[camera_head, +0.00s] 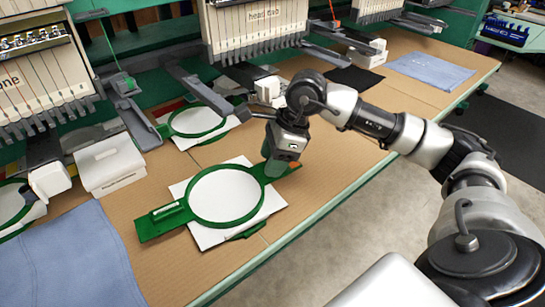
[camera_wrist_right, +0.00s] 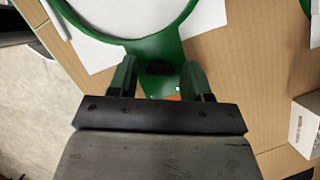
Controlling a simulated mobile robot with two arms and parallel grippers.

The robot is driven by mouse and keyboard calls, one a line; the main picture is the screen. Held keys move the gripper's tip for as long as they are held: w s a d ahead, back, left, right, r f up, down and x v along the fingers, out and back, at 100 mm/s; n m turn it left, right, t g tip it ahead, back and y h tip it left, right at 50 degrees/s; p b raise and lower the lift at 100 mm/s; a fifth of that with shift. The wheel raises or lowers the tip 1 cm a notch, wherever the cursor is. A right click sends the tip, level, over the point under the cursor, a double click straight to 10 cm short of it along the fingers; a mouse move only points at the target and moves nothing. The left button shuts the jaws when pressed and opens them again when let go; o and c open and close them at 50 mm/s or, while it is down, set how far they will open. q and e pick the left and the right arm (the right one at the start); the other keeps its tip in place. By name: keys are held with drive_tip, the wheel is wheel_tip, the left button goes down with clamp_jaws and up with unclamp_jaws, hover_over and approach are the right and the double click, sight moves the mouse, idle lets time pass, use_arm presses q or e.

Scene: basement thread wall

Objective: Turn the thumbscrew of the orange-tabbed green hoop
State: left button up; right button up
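The green hoop (camera_head: 188,202) lies flat on a white sheet (camera_head: 206,238) near the table's front edge. An orange tab (camera_head: 292,165) shows at its right end, beside my right gripper (camera_head: 274,168). In the right wrist view the hoop's green ring (camera_wrist_right: 165,40) runs across the top. A dark knob, apparently the thumbscrew (camera_wrist_right: 159,68), sits between my right gripper's two fingers, with gaps on both sides. The orange tab (camera_wrist_right: 173,97) shows just behind it, partly hidden by the gripper body. The right gripper is open. My left gripper is not in view.
Another green hoop (camera_head: 172,124) lies farther back, and one more (camera_head: 3,225) is at the left edge. A white box (camera_head: 112,170) and blue cloth (camera_head: 70,265) are at left. Embroidery machines (camera_head: 255,28) stand behind. The table's front right is clear.

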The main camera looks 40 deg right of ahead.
drive_tip(key=shift+o, duration=0.5)
drive_tip(key=shift+d+r, duration=0.15)
drive_tip(key=shift+r, duration=0.2)
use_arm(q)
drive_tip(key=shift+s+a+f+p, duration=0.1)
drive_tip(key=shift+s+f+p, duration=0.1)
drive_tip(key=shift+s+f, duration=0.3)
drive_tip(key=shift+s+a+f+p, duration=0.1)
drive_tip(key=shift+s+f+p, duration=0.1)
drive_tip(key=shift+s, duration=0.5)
use_arm(e)
drive_tip(key=v, duration=1)
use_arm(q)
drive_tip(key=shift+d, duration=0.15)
use_arm(e)
drive_tip(key=shift+s, duration=0.1)
